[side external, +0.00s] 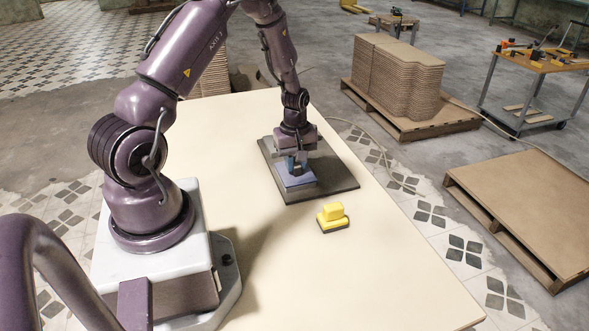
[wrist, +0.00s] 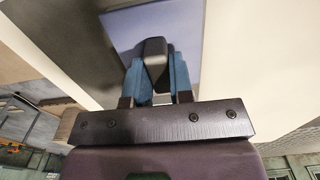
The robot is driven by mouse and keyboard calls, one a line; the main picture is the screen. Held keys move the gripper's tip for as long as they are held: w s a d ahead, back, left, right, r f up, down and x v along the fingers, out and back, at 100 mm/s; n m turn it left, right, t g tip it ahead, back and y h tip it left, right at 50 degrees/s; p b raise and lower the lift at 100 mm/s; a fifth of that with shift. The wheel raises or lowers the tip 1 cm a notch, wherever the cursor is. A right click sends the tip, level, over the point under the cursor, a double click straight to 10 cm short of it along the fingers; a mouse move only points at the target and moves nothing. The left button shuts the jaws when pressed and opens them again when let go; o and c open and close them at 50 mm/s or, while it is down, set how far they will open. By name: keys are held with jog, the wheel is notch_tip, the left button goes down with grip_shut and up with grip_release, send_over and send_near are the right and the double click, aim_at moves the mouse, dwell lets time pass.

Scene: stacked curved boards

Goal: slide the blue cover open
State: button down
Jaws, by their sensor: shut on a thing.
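The blue cover (side external: 295,181) is a flat blue-violet plate on a dark grey slab (side external: 335,180) on the table. My gripper (side external: 297,165) points down over the cover, and its fingers hide part of it. In the wrist view the cover (wrist: 200,28) fills the top middle. There my gripper (wrist: 154,55) is shut on a dark grey upright piece, which looks like the cover's handle (wrist: 154,46). The blue fingers stand on either side of it. How the handle joins the cover is hidden.
A yellow block with a dark base (side external: 333,217) stands on the cream table (side external: 370,270) in front of the slab. The front of the table is otherwise clear. Pallets with stacked boards (side external: 398,75) and a tool cart (side external: 540,65) stand on the floor beyond.

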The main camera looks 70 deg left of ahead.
jog(key=shift+w, duration=4.4)
jog(key=c, duration=1)
grip_release()
jog(key=shift+r, duration=0.1)
notch_tip(320, 180, up, 7)
jog(key=shift+s, duration=0.1)
jog(key=s+d+r+m+t, duration=0.5)
jog(key=s+d+r+m, duration=1.3)
jog(key=d+r, duration=0.5)
jog(key=shift+s+r+t, duration=0.3)
jog(key=shift+s+r, duration=0.05)
jog(key=shift+s, duration=0.65)
